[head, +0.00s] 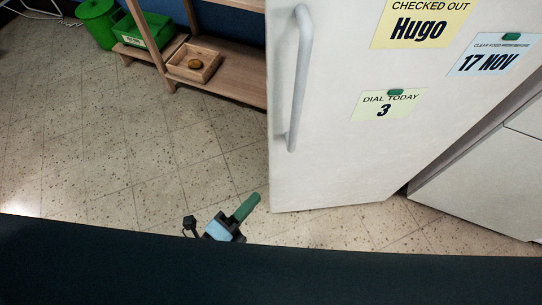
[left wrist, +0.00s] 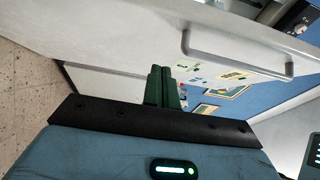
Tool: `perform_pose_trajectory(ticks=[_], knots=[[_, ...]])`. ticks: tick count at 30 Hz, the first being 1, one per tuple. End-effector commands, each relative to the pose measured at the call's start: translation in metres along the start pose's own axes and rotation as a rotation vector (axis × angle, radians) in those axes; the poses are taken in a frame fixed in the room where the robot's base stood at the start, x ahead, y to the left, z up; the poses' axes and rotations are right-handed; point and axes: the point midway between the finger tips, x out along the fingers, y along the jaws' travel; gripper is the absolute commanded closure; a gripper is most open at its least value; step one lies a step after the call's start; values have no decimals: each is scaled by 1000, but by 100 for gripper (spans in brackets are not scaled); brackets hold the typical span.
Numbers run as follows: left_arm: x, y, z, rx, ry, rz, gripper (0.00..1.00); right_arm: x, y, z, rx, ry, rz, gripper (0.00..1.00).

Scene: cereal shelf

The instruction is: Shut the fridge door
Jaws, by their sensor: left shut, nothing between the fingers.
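The white fridge door (head: 330,130) fills the upper right of the head view, with a long pale vertical handle (head: 301,80) near its left edge. The door and its handle (left wrist: 235,62) also cross the upper part of the left wrist view. How far the door stands from its frame I cannot tell. My left gripper (head: 247,207) is low in the head view, just left of the door's lower left corner, with green fingers. In the left wrist view its fingers (left wrist: 161,86) are together and empty, apart from the handle. My right gripper is not in view.
Notes and green magnets (head: 395,91) are on the door. A white unit (head: 485,180) stands right of it, past a dark gap. A wooden shelf (head: 215,80) with a small box, a green crate (head: 150,35) and a green bin (head: 98,20) are at the back. Tiled floor at left is clear.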

Motion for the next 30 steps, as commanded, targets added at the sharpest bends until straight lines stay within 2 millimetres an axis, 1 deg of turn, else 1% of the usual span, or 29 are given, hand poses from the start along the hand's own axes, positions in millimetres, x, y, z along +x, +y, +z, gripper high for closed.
perform_pose_trajectory(ticks=[5,18,20,21,24,30], knots=[[15,-1,1,1,0,-2,100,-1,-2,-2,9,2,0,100],[94,-1,1,-1,-1,-1,100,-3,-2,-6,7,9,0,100],[104,-1,1,0,0,-2,100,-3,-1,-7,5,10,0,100],[108,-1,8,3,0,0,100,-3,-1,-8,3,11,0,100],[117,-1,17,2,0,0,100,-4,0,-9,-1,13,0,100],[126,0,27,0,0,1,100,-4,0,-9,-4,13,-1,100]])
